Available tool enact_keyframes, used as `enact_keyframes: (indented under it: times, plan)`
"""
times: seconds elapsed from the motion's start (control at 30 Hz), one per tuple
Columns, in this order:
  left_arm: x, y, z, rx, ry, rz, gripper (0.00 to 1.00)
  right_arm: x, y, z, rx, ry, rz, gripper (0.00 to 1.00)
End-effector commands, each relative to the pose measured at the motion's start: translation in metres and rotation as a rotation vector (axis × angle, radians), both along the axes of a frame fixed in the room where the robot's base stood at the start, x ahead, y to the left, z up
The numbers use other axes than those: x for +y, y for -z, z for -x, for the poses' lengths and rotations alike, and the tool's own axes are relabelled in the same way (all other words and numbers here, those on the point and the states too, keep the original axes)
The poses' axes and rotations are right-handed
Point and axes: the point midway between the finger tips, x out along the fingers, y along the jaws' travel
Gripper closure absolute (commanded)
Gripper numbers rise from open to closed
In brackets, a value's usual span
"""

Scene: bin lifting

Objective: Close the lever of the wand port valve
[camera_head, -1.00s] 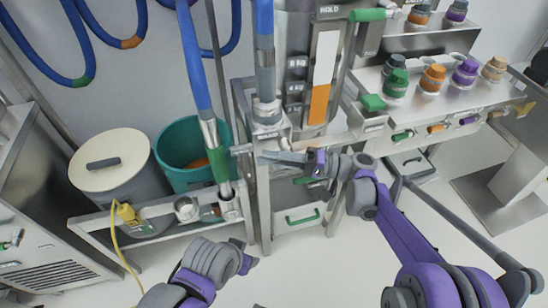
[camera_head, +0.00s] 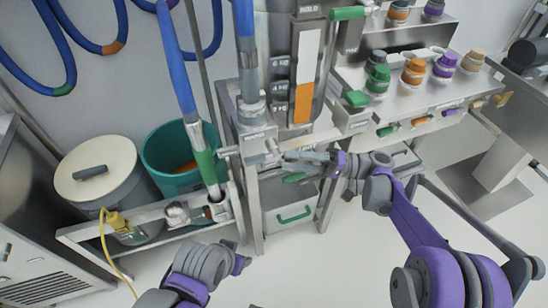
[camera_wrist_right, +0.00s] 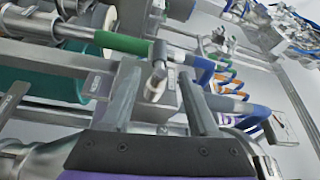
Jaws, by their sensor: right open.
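The wand port valve (camera_head: 256,135) is a metal fitting below the blue hose, in the middle of the head view. A short grey metal piece that looks like its lever (camera_head: 271,147) sticks out on the right. In the right wrist view the lever (camera_wrist_right: 158,72) shows between my two fingers, apart from both as far as I can tell. My right gripper (camera_head: 287,160) is open, just right of the valve; in the wrist view its fingers (camera_wrist_right: 160,100) point at the valve. My left gripper (camera_head: 242,264) is low in the head view, away from the valve; its jaws are unclear.
A teal bin (camera_head: 170,150) and a white-lidded bin (camera_head: 95,165) stand left, behind a low metal rail. A drawer with a green handle (camera_head: 294,216) is below the valve. A metal counter (camera_head: 410,90) with coloured caps stands right. The floor in front is clear.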

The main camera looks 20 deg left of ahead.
Motion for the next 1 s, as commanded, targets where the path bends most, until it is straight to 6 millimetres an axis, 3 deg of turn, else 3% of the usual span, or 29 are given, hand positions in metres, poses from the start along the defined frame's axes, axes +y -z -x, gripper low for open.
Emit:
enact_keyframes:
  times: [0.2,0.77,1.0]
  plan:
    - [0.000,-0.002,0.000,-0.001,0.000,0.000,0.39,-0.022,0.002,-0.007,0.000,0.001,0.000,0.39]
    - [0.000,-0.002,0.000,-0.001,0.000,0.000,0.39,-0.024,0.002,-0.007,0.001,0.000,0.001,0.39]
    - [0.000,-0.002,0.000,-0.001,0.000,0.000,0.39,-0.029,0.003,0.016,0.022,0.058,0.196,0.39]
